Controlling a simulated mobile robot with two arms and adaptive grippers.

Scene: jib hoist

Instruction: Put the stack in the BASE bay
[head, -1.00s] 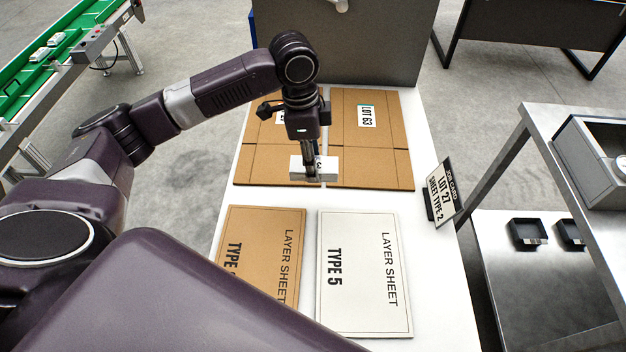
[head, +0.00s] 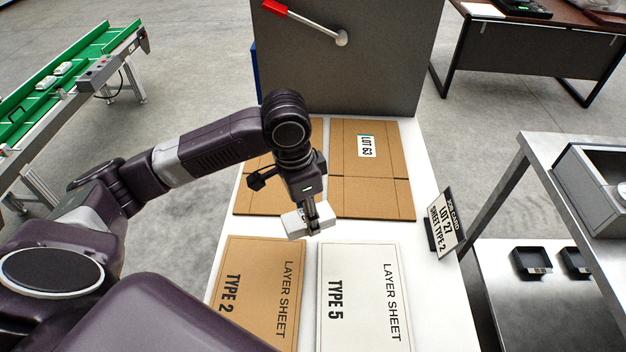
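My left gripper (head: 314,213) points down over the white table, near the front edge of the flat cardboard. Its fingers are closed around a small white block (head: 293,224), partly hidden by the fingers. The block is above the gap between the cardboard and the layer sheets; whether it touches anything below I cannot tell. No bay marked BASE can be made out, and I cannot tell whether this block is the stack. My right gripper is not in view.
Flat cardboard marked LOT 63 (head: 372,180), a brown TYPE 2 sheet (head: 262,285) and a white TYPE 5 sheet (head: 358,300) lie on the table (head: 435,290). A job card (head: 444,222) stands at right. A grey panel (head: 345,70) with a red-handled lever (head: 300,20) rises behind.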

